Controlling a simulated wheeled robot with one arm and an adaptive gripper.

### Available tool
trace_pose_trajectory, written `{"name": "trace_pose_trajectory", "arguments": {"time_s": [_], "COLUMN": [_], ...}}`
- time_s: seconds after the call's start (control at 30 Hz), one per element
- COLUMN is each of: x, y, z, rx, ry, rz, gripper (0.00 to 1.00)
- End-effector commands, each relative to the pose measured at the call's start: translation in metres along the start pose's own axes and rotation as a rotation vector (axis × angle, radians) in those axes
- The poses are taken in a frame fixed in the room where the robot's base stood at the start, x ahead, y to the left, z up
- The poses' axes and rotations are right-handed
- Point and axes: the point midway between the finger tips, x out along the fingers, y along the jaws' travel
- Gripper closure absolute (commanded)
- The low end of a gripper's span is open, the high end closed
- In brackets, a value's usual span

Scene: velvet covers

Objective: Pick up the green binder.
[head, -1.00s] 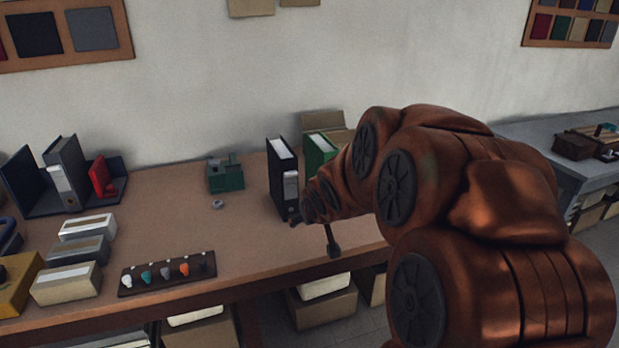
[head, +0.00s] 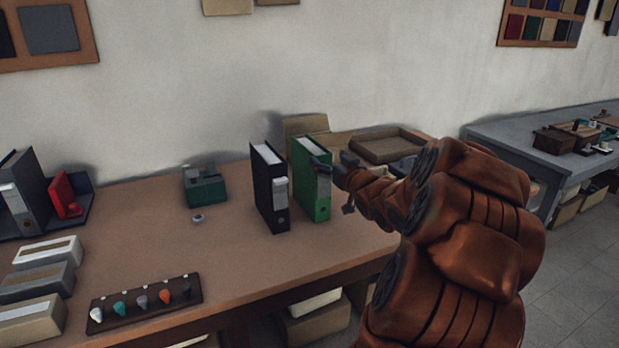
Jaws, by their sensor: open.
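The green binder (head: 308,190) stands upright on the brown table, just right of a black binder (head: 267,190), with a narrow gap between them at the front.
A cardboard box (head: 305,126) and a shallow tan tray (head: 388,146) lie behind the binders. A dark green tape dispenser (head: 205,187) is to the left. The table between rack and binders is clear.

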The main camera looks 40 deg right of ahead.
Motion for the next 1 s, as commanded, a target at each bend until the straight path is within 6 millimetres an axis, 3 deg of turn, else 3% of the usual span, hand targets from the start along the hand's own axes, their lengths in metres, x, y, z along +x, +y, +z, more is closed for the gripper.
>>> {"name": "trace_pose_trajectory", "arguments": {"time_s": [0.6,0.93,1.0], "x": [0.062,0.066,0.066], "y": [-0.007,-0.007,-0.007], "z": [-0.006,-0.005,-0.005], "rx": [-0.002,-0.002,-0.002], "ry": [0.0,-0.001,-0.001], "rz": [-0.001,0.001,0.001], "gripper": [0.17,0.17,0.24]}}
